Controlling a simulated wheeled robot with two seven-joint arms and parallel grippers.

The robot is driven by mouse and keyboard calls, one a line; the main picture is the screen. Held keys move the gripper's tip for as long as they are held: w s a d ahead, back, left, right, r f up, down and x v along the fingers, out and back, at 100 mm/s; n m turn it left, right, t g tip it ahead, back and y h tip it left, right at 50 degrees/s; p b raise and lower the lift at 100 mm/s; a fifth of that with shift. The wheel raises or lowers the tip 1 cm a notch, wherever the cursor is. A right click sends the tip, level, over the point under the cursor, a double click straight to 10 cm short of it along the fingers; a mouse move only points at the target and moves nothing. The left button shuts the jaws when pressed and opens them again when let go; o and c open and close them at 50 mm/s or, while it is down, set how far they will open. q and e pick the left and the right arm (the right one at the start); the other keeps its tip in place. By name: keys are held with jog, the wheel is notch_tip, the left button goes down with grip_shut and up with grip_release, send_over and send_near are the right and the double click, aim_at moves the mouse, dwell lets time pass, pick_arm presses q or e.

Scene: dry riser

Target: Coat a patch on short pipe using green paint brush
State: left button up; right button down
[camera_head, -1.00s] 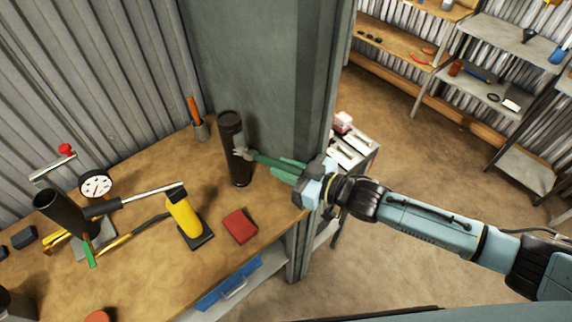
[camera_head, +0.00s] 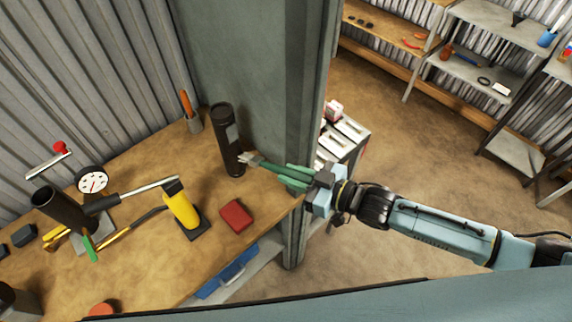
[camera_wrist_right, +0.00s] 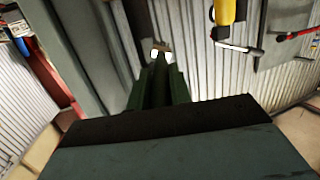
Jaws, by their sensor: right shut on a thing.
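A dark short pipe (camera_head: 225,150) stands upright near the bench's far right corner. A pale grey patch (camera_head: 232,133) shows on its right side. My right gripper (camera_head: 289,176), with green fingers, is shut on the green paint brush (camera_head: 265,164), to the right of the pipe. The brush points left, its pale bristles beside the pipe's lower right edge, below the patch; I cannot tell whether they touch. In the right wrist view the brush head (camera_wrist_right: 160,48) shows beyond the fingers (camera_wrist_right: 158,85), which hide most of the handle. My left gripper is not in view.
A red block (camera_head: 236,216), a yellow-bodied tool (camera_head: 182,208) and a cup with an orange-handled tool (camera_head: 193,120) stand on the bench (camera_head: 150,255). A tilted dark pipe and gauge (camera_head: 92,180) are at left. A grey-green column (camera_head: 265,75) rises behind the pipe.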

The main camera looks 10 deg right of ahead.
jog(key=shift+s+d, duration=0.15)
jog(key=shift+s, duration=0.05)
jog(key=shift+s+d, duration=0.9)
jog(key=shift+s, duration=0.3)
dwell(0.4)
